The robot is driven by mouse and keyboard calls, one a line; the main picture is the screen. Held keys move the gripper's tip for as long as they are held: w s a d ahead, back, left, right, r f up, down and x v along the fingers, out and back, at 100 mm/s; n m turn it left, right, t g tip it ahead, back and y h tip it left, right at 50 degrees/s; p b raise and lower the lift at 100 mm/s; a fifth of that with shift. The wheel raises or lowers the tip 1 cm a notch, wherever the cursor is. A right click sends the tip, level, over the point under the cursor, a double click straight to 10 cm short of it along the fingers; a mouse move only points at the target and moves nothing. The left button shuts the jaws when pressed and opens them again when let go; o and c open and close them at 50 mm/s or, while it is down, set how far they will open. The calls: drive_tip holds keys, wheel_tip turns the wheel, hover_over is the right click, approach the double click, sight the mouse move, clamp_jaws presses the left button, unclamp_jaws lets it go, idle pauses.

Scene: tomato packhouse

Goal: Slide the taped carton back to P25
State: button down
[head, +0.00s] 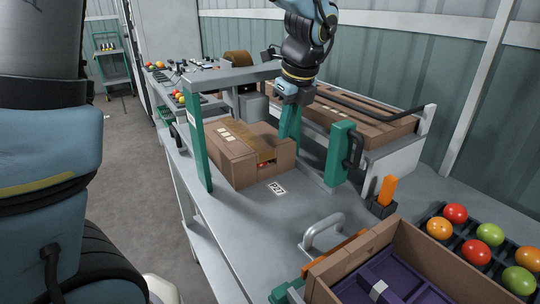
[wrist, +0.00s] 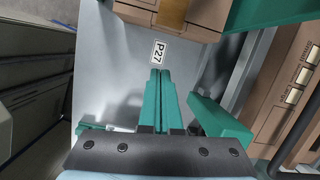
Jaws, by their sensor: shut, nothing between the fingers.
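The brown carton (head: 225,162) stands on the grey bench with a darker tape strip over it, white labels on top and a small dark opening with red in its near face. Its near part shows at the top of the wrist view (wrist: 205,14). A white tag reading P27 (head: 277,188) lies on the bench just in front of it, also in the wrist view (wrist: 159,52). No P25 tag can be read.
A grey crossbar (head: 235,76) on a green post (head: 198,150) spans over the carton. A green upright pad (head: 340,153) stands to the right. More cartons (head: 385,122) lie behind a rail. An open box (head: 345,262) and a tomato tray (head: 505,258) are in front.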

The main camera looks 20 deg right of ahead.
sight(268, 147)
drive_tip(key=w+f, duration=0.1)
drive_tip(key=f, duration=0.2)
drive_tip(key=w+d+f+m, duration=0.1)
drive_tip(key=f, duration=0.2)
drive_tip(key=f+m+p, duration=0.1)
drive_tip(key=f, duration=0.2)
drive_tip(key=shift+w+d+f, duration=0.2)
drive_tip(key=shift+w+f, duration=0.2)
drive_tip(key=shift+w+a+r+p, duration=0.1)
drive_tip(key=shift+w+a+p, duration=0.15)
drive_tip(key=shift+w, duration=0.7)
drive_tip(key=shift+w+a+p, duration=0.1)
drive_tip(key=shift+w+p, duration=0.2)
drive_tip(key=shift+w, duration=0.6)
drive_tip(key=w, duration=0.1)
drive_tip(key=w+p, duration=0.1)
drive_tip(key=w, duration=0.1)
drive_tip(key=shift+w+a+r+p, duration=0.1)
drive_tip(key=shift+w+a+p, duration=0.1)
drive_tip(key=shift+a+p, duration=0.15)
drive_tip(key=shift+w, duration=0.2)
